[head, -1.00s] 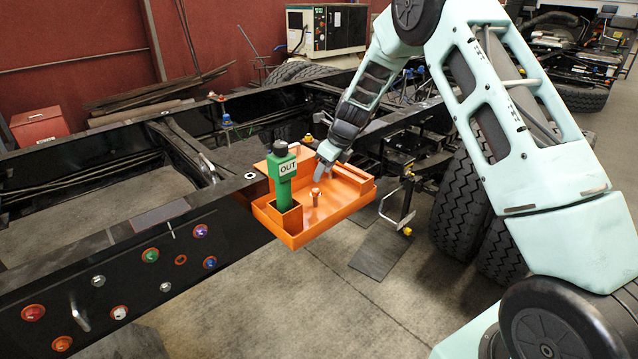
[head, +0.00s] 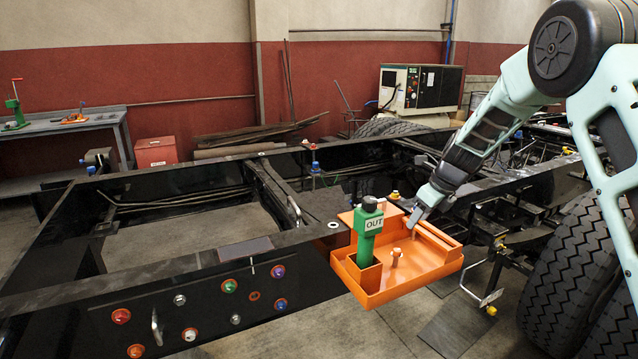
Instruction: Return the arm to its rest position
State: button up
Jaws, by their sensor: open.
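My arm reaches in from the right side of the head view and bends down to the orange tray. My gripper (head: 413,217) is over the back right part of the orange tray (head: 400,297), pointing down and a little left. It looks empty. The fingertips are small here, and I cannot tell whether they touch the tray. A small copper-coloured peg (head: 396,257) stands in the tray in front of my gripper.
The black chassis frame (head: 80,300) runs across the view, with several coloured plugs on its near side. Large tyres (head: 570,270) stand at the right. A workbench (head: 60,128), a red box (head: 155,151) and a machine cabinet (head: 420,88) are behind. Open floor shows within the frame.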

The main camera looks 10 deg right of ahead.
jog(key=s+a+r+n+g+h, duration=0.1)
jog(key=s+a+r+n, duration=0.15)
jog(key=s+n, duration=1.25)
jog(key=s+a+r+n+h, duration=0.1)
jog(key=s+a+n, duration=0.3)
jog(key=s+n, duration=1)
jog(key=s+a+n+g, duration=0.1)
jog(key=s+a+n, duration=0.3)
jog(key=a, duration=0.5)
jog(key=s+a+r+n+g, duration=0.1)
jog(key=s+a+n, duration=0.3)
jog(key=s+a, duration=0.5)
jog(key=shift+s+a+r+n+g, duration=0.25)
jog(key=shift+a+n+g, duration=0.05)
jog(key=shift+g, duration=0.2)
